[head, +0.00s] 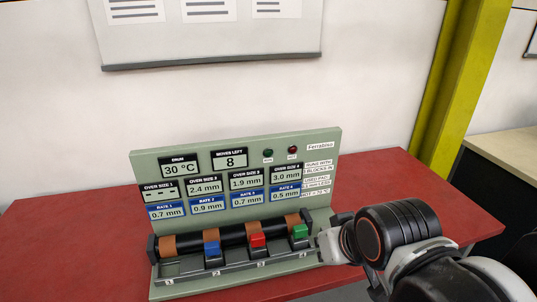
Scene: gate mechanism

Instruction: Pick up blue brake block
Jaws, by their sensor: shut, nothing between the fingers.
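The blue brake block (211,248) sits in the second slot of a grey rack, against a dark roller with brown bands. A red block (257,240) and a green block (299,231) sit in the slots to its right. The leftmost slot, marked 1, looks empty. My gripper (329,246) is at the right end of the rack, to the right of the green block and apart from the blue one. It is shut and holds nothing; its fingertips are small and hard to make out.
A green panel (262,152) with number displays and two small lamps stands behind the rack. The red table (70,240) is clear to the left. A yellow-green post (455,75) and another table (510,160) are at the right. A board hangs on the wall.

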